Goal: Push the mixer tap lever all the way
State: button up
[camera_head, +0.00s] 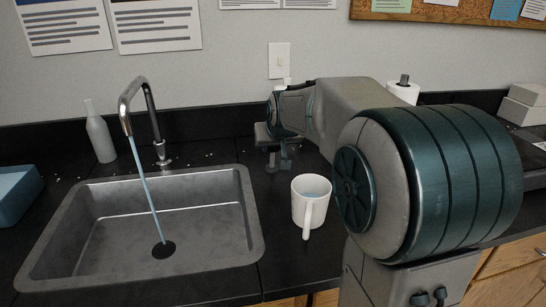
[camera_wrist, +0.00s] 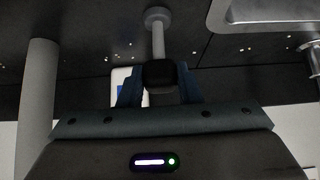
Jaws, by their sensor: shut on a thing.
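The chrome mixer tap (camera_head: 150,105) stands behind the sink, with a pale blue stream running from its spout to the drain. A small chrome lever-like part (camera_head: 161,152) sits at its foot. My gripper (camera_head: 277,164) is right of the sink, low over the counter, apart from the tap. In the wrist view, my gripper (camera_wrist: 160,88) has its blue fingers shut on a black knob (camera_wrist: 160,73) at the end of a metal post (camera_wrist: 158,40) with a round base. The fingers hide part of the knob. I cannot tell whether this post belongs to the tap.
The sink (camera_head: 120,255) is left of my gripper. A white mug (camera_head: 309,207) with pale blue contents stands in front of my gripper. A bottle (camera_head: 100,135) is left of the tap. A white paper roll (camera_head: 402,93) stands behind my arm at the right.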

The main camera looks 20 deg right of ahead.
jog(key=shift+s+f+t+b, duration=0.4)
jog(key=shift+t+b, duration=0.1)
jog(key=shift+b, duration=0.25)
jog(key=shift+s+a+f+b, duration=0.1)
jog(key=shift+s+b, duration=0.4)
jog(key=shift+b, duration=0.3)
jog(key=shift+s+f, duration=0.1)
jog(key=o, duration=1)
jog(key=shift+r, duration=0.25)
jog(key=shift+s+r, duration=0.2)
jog(key=shift+s, duration=0.05)
jog(key=p+v, duration=0.1)
jog(key=v, duration=1.2)
